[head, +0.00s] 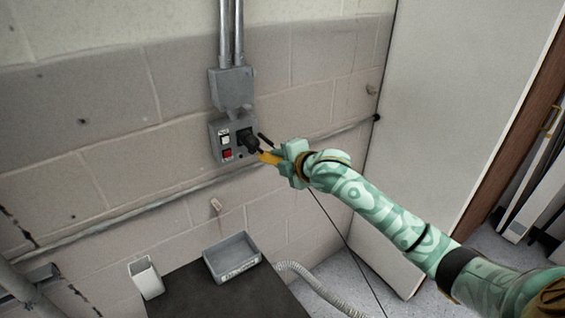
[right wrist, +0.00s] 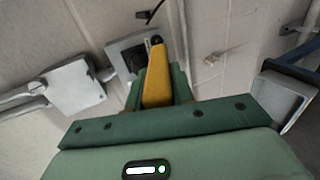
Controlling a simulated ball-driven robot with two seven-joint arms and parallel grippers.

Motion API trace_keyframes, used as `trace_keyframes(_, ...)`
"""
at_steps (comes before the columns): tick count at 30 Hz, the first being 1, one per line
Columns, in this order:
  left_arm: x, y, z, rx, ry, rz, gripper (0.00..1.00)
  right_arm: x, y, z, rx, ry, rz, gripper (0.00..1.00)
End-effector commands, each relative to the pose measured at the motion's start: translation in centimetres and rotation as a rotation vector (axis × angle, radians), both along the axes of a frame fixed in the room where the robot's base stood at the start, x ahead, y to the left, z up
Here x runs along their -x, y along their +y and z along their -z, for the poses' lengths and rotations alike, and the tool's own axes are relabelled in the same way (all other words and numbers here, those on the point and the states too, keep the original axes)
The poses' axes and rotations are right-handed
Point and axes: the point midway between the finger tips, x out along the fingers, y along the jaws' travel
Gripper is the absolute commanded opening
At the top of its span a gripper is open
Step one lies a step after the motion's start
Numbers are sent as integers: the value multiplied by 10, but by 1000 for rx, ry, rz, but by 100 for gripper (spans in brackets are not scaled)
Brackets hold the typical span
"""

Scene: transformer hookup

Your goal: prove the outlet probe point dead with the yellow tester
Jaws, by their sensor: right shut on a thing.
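The yellow tester (head: 268,158) is held in my right gripper (head: 284,158), which is shut on it. In the right wrist view the tester (right wrist: 157,85) points away from the gripper, and its dark tip (right wrist: 156,40) overlaps the outlet box (right wrist: 130,45). In the head view the grey outlet box (head: 219,142) is on the block wall, with a white switch, a red switch (head: 227,154) and a black plug or socket (head: 246,140). The tester's tip is close to the black part. I cannot tell whether it touches. The probe point itself is not clear. My left gripper is not in view.
A grey junction box (head: 232,88) with two conduits sits above the outlet box. A dark table (head: 200,290) below bears a grey tray (head: 232,258) and a white container (head: 146,278). A thin dark cable (head: 340,232) hangs below my right arm. A pale panel (head: 460,90) stands at right.

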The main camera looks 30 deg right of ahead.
Motion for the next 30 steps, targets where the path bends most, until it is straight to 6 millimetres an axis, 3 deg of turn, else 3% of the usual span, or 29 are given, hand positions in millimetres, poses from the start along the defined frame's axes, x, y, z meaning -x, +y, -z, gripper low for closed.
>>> trace_keyframes(30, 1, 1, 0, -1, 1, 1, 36, -6, 1, -1, -2, -2, -1, 1)
